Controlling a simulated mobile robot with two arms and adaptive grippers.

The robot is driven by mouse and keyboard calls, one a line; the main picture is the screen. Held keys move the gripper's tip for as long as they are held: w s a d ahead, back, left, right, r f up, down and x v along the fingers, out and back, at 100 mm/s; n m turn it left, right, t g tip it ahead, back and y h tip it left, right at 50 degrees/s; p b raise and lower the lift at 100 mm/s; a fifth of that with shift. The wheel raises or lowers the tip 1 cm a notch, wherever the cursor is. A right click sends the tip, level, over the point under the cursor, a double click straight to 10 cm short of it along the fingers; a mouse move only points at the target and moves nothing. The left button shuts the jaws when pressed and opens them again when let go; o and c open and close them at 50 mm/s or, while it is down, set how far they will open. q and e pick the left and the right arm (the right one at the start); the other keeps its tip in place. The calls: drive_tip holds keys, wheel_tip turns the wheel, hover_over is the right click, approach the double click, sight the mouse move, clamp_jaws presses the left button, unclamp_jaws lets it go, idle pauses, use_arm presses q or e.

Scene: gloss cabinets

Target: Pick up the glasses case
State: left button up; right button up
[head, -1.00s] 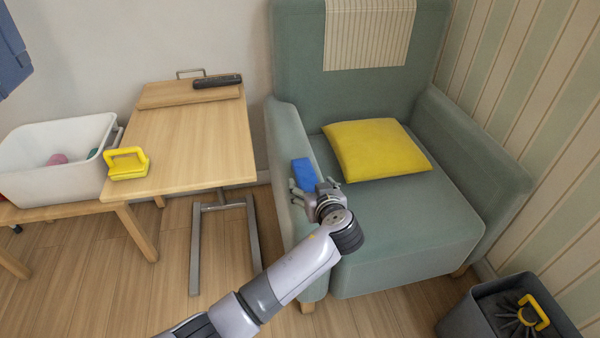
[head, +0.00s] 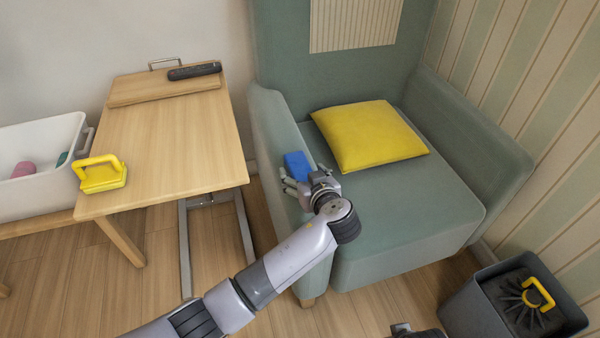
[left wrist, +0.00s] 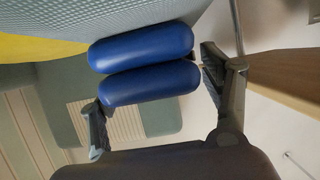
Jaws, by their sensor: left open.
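The glasses case is a blue, rounded, two-lobed thing (head: 298,162) at the left side of the green armchair (head: 400,225), by the inner side of its left armrest. My left gripper (head: 305,176) is open right at the case, on its near side. In the left wrist view the case (left wrist: 145,65) lies across the space between the spread fingers of the left gripper (left wrist: 152,92), one finger near each end. I cannot tell whether the fingers touch it. The gripper hides part of the case in the head view. My right gripper is not clearly seen.
A yellow cushion (head: 368,136) lies on the seat. A wooden table (head: 165,145) at left bears a dark remote-like thing (head: 194,71) and a yellow-handled block (head: 101,174). A white bin (head: 40,195) stands left. A grey bin (head: 475,310) stands front right.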

use_arm(q)
drive_tip(key=shift+c, duration=0.4)
drive_tip(key=c, duration=1.2)
